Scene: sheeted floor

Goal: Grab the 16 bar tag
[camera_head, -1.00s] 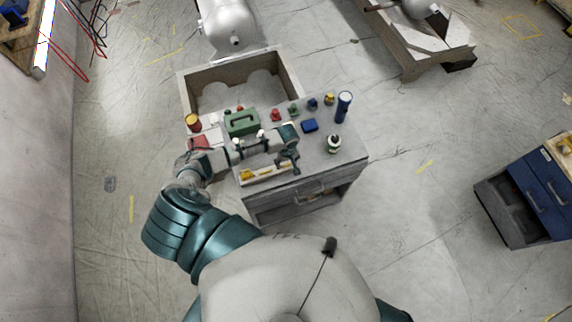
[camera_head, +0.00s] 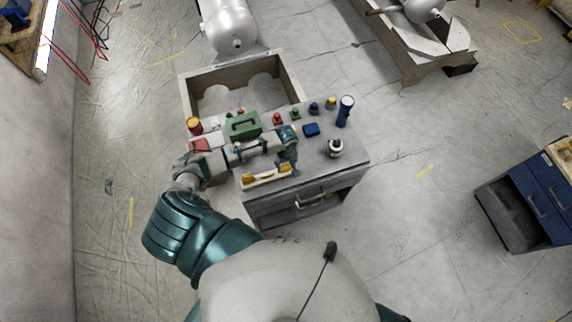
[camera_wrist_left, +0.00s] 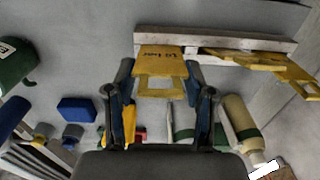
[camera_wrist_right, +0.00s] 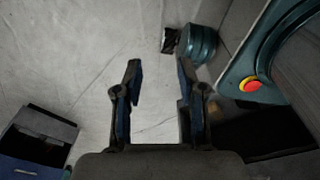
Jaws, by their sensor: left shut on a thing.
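A yellow tag (camera_wrist_left: 161,62) with dark lettering that ends in "bar" stands in the left wrist view; its number is hard to read. It has a window-like opening in its lower part. My left gripper (camera_wrist_left: 160,92) is shut on this tag, with a finger at each side of it. In the head view my left gripper (camera_head: 290,166) is over the front of the workbench, beside the tag holder (camera_head: 266,181). More yellow tags (camera_wrist_left: 253,60) lie along the holder to the right. My right gripper (camera_wrist_right: 157,85) is open and empty above the floor.
The grey workbench (camera_head: 330,169) carries a green toolbox (camera_head: 243,125), a blue box (camera_head: 311,129), a flashlight (camera_head: 345,111) and a bottle (camera_head: 334,148). A wooden crate (camera_head: 187,97) adjoins it at the back. A blue cabinet (camera_head: 541,195) stands far right, with free floor between.

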